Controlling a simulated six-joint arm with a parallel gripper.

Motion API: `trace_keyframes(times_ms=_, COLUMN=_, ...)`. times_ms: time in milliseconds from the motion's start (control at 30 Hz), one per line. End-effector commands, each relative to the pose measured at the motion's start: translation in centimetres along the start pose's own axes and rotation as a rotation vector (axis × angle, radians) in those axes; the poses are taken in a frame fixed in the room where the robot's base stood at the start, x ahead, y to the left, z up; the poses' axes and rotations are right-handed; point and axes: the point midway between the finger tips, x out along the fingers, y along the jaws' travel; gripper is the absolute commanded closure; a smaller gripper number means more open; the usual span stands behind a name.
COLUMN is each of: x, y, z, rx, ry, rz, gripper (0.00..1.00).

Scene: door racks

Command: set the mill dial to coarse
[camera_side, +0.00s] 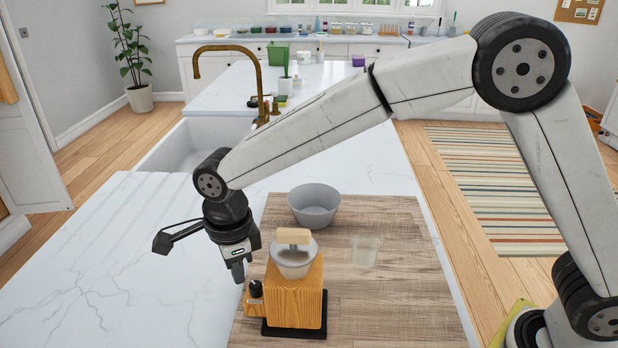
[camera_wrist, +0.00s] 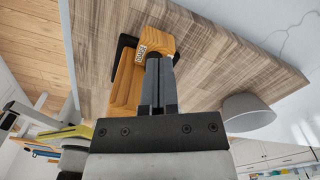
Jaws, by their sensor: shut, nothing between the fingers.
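The mill (camera_side: 296,297) is a wooden block with a grey metal top and a light wooden handle, standing on a black base. A small dark knob (camera_side: 255,288), which looks like the dial, sits on a wooden piece at its left side. My gripper (camera_side: 238,276) is shut and empty, pointing down just above and left of the knob; whether it touches is unclear. In the wrist view my shut fingers (camera_wrist: 160,65) lie over the mill's wooden body (camera_wrist: 125,82). A small pale marked label (camera_wrist: 141,52) shows beside the fingertips. The knob is hidden there, and its setting cannot be read.
The mill stands on a wooden board (camera_side: 400,300) on the white marble counter (camera_side: 100,260). A grey bowl (camera_side: 314,207) stands behind it, and a clear cup (camera_side: 365,251) to its right. A sink (camera_side: 195,142) with a brass tap (camera_side: 262,85) is farther back. The counter at left is clear.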

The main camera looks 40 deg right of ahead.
Motion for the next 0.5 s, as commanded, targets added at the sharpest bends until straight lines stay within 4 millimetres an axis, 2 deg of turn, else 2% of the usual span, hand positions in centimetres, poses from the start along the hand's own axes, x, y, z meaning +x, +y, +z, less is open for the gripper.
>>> trace_keyframes(times_ms=200, x=1.7, y=0.0, z=0.0, rx=0.000, ry=0.002, rz=0.000, gripper=1.00)
trace_keyframes(times_ms=500, x=2.3, y=0.0, z=0.0, rx=0.000, ry=0.001, rz=-0.001, gripper=1.00)
